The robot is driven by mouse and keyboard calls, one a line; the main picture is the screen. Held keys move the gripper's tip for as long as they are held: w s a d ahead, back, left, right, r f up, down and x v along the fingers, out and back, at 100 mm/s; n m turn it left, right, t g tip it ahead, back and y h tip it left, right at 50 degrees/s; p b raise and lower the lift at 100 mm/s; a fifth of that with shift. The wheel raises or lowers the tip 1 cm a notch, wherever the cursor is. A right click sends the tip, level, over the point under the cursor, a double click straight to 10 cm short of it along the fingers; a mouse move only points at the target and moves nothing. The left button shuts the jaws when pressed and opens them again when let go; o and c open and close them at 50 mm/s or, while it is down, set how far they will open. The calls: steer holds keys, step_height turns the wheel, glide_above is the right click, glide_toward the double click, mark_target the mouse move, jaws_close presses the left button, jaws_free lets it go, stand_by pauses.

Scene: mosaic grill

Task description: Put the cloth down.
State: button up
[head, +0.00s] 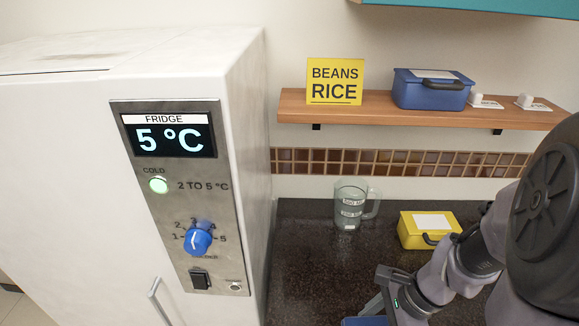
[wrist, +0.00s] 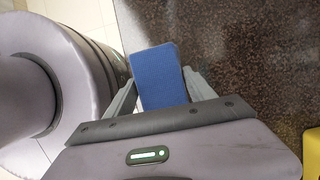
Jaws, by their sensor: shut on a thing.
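The blue cloth (wrist: 158,75) is a flat, folded-looking blue piece between the two grey fingers of my gripper (wrist: 160,92) in the wrist view. My gripper is shut on it. In the head view my gripper (head: 374,303) is low in the middle, in front of the dark counter. A small blue part of the cloth (head: 365,321) shows at the bottom edge there; the rest is cut off. In the wrist view the cloth overlaps the counter's edge, with floor beyond on the left. I cannot tell its height above the counter.
The dark speckled counter (head: 310,255) has bare room left of my gripper. A clear measuring jug (head: 349,208) and a yellow box (head: 428,229) stand towards its back. A white fridge (head: 70,200) borders it on the left. A wooden shelf (head: 390,110) holds a blue box (head: 431,92).

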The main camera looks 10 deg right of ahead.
mark_target(357, 318)
steer(key=w, duration=0.1)
steer(key=w+f+b, duration=0.1)
steer(key=w, duration=0.3)
steer(key=shift+w+f, duration=0.2)
steer(key=shift+f, duration=0.2)
step_height(357, 318, down, 4)
steer(key=b, duration=0.2)
steer(key=shift+r+b, duration=0.25)
steer(key=shift+b, duration=0.05)
steer(key=shift+r, duration=0.2)
steer(key=shift+f, duration=0.1)
steer(key=o, duration=1.3)
